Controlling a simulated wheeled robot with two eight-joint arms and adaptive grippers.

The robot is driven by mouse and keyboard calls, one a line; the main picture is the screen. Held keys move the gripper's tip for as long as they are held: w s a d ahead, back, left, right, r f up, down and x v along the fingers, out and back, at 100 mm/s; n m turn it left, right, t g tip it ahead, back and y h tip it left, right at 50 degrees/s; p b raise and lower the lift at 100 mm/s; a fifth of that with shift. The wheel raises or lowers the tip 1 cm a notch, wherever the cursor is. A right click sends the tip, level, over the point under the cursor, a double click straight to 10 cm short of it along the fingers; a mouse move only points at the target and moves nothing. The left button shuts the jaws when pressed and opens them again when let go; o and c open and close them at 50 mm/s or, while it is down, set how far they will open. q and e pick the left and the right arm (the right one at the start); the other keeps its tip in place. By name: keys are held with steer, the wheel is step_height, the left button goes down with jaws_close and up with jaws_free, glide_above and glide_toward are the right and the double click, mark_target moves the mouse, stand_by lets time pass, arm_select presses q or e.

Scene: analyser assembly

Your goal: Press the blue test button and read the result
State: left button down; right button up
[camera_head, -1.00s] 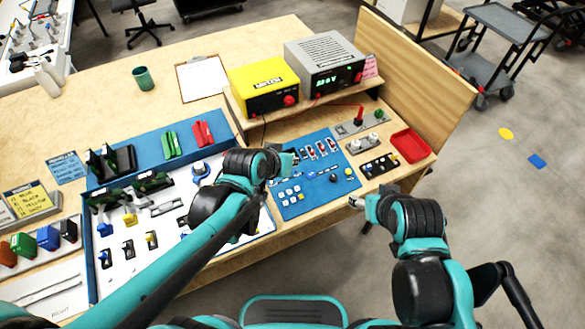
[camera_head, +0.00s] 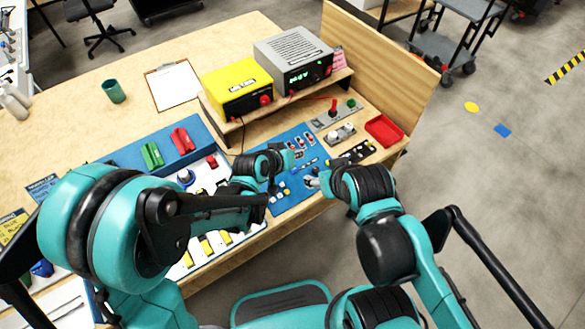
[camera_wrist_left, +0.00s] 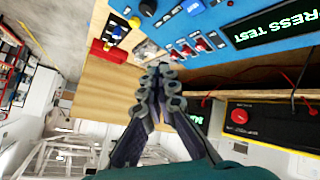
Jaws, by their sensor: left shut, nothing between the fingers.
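The blue panel (camera_head: 285,207) lies on the bench, partly hidden by my arms. A small blue block (camera_wrist_left: 194,7), possibly the test button, shows at the top of the left wrist view; no legible label shows on it. A dark screen (camera_wrist_left: 276,24) beside it shows green text reading "PRESS TEST".
Red toggle switches (camera_wrist_left: 202,45) line the panel. A yellow meter box (camera_head: 237,88) and a grey power unit (camera_head: 294,57) with a green readout stand on a shelf behind. A red tray (camera_head: 384,131) is at the right. A white tray of parts is left, partly behind my left arm.

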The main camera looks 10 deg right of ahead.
mark_target(293, 172)
arm_select(q)
steer(key=shift+f, duration=0.1)
steer(key=f+b, duration=0.2)
steer(key=w+f+b, duration=0.1)
steer(key=f+b, duration=0.1)
steer(key=f, duration=0.1)
steer(key=f+b, duration=0.2)
steer(key=shift+w+a+f, duration=0.25)
steer(key=shift+f, duration=0.1)
steer(key=shift+w+f+b, duration=0.1)
steer(key=shift+f+b, duration=0.25)
steer(key=shift+b, duration=0.1)
stand_by(0.7)
steer(key=shift+w+a+f+b, duration=0.1)
steer(key=shift+f+b, duration=0.35)
steer(key=shift+b, duration=0.05)
steer(key=shift+f+b, duration=0.3)
steer(key=shift+b, duration=0.05)
stand_by(0.4)
stand_by(0.4)
steer(key=shift+r+p, duration=0.55)
steer(key=shift+r, duration=0.2)
